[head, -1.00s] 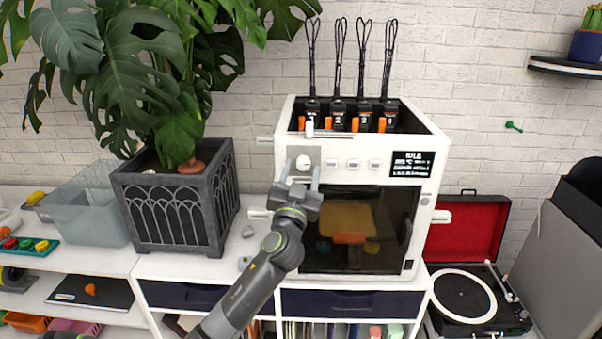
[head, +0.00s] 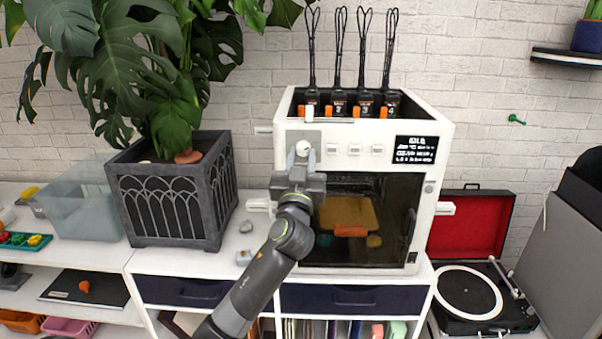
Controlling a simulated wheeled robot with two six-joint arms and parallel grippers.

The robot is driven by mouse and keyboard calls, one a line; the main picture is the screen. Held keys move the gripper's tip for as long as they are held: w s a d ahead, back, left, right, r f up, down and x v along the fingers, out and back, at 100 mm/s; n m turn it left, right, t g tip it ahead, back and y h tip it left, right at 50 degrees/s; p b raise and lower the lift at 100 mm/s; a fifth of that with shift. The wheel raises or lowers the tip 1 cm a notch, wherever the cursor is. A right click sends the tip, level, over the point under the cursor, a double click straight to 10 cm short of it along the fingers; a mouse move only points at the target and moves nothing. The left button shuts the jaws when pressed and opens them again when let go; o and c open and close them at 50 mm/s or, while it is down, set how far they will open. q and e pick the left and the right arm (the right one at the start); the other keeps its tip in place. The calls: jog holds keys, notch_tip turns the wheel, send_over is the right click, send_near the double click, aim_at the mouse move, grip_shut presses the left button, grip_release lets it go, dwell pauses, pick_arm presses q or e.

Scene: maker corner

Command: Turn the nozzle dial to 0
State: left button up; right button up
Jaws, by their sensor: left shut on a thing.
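The nozzle dial (head: 303,147) is a small round white knob on a grey square plate at the upper left of the white printer's front (head: 436,150). My left gripper (head: 302,158) is in front of the printer, with its fingers pointing up at the dial and closed around it. The fingers partly cover the dial, and its pointer and markings are too small to read. A dark display (head: 415,149) with white text is at the upper right of the printer's front; its top line seems to read IDLE. My right gripper is not in view.
Small white buttons (head: 355,149) sit right of the dial. Numbered black tool heads (head: 338,103) stand in the printer's open top. A dark planter (head: 165,200) with a large plant stands close on the left, a record player (head: 468,300) on the right.

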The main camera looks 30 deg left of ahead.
pick_arm(q)
jog(key=n+g+y+b, duration=0.1)
jog(key=n+b, duration=0.2)
jog(key=n+g+y+b, duration=0.1)
jog(key=n+b, duration=0.2)
jog(key=n+y+b, duration=0.1)
jog(key=n+b, duration=0.1)
jog(key=b, duration=0.1)
jog(key=shift+w+d+f+n+g+y, duration=0.15)
jog(key=shift+d+f+n+g+y, duration=0.15)
jog(key=shift+d+n+g+y, duration=0.1)
jog(key=n+g+b, duration=0.1)
jog(key=n+b, duration=0.1)
jog(key=shift+w+y+b, duration=0.1)
jog(key=shift+y+b, duration=0.2)
jog(key=n, duration=0.1)
jog(key=n+g+b, duration=0.1)
jog(key=n+b, duration=0.1)
jog(key=shift+r+y, duration=0.25)
jog(key=shift+y, duration=0.15)
jog(key=shift+d+r+n+g+b, duration=0.15)
jog(key=shift+n+g+b, duration=0.5)
jog(key=shift+n, duration=0.65)
jog(key=shift+g, duration=0.25)
jog(key=shift+r, duration=0.1)
jog(key=o, duration=1)
jog(key=shift+c, duration=0.2)
